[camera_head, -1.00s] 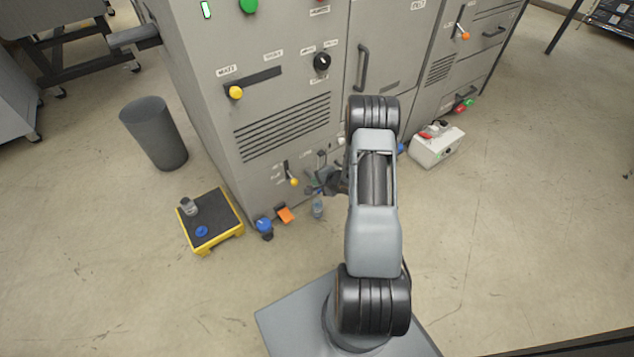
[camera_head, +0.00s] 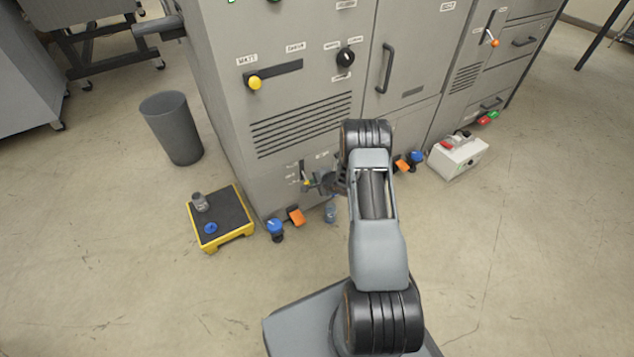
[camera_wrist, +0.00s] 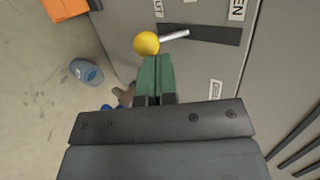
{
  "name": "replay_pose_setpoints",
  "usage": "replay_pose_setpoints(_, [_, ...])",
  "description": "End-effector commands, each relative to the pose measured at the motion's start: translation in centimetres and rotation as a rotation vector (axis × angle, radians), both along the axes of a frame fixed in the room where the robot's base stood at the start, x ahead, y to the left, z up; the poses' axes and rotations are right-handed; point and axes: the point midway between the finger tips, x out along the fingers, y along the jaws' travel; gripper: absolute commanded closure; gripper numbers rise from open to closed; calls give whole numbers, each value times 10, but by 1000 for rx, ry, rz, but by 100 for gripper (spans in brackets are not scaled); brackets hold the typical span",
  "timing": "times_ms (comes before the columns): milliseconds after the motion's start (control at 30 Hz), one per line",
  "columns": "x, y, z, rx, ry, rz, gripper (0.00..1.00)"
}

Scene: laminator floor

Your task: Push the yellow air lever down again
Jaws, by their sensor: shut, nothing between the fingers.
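The yellow air lever is a yellow ball knob (camera_wrist: 146,43) on a short metal rod, set in a dark slot in the grey machine's lower panel. In the wrist view the knob sits by the slot's left end. In the head view it is the small yellow tip (camera_head: 306,184) low on the machine front. My gripper, with green fingers (camera_wrist: 156,62), is shut and empty. Its fingertips are right by the knob; I cannot tell whether they touch. In the head view my gripper (camera_head: 318,181) is just right of the lever, partly hidden by my arm.
A clear blue bottle (camera_head: 330,213) stands on the floor below the gripper. Blue (camera_head: 275,228) and orange (camera_head: 296,216) pedals lie along the machine's foot. A yellow-edged step (camera_head: 232,236) and a grey bin (camera_head: 172,128) stand left. A white box (camera_head: 458,157) lies right. Open floor lies in front.

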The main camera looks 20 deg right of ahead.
Motion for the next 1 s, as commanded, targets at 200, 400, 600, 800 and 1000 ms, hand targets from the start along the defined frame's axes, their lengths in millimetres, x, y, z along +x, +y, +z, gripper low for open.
replay_pose_setpoints(200, [0,-2,0,0,-1,0,100])
replay_pose_setpoints(400, [-1,-1,-8,6,-43,-2,100])
replay_pose_setpoints(600, [-2,-1,-20,15,-127,0,100])
replay_pose_setpoints(800, [-2,0,-32,15,-125,0,100])
replay_pose_setpoints(1000, [0,0,-43,14,-126,0,100])
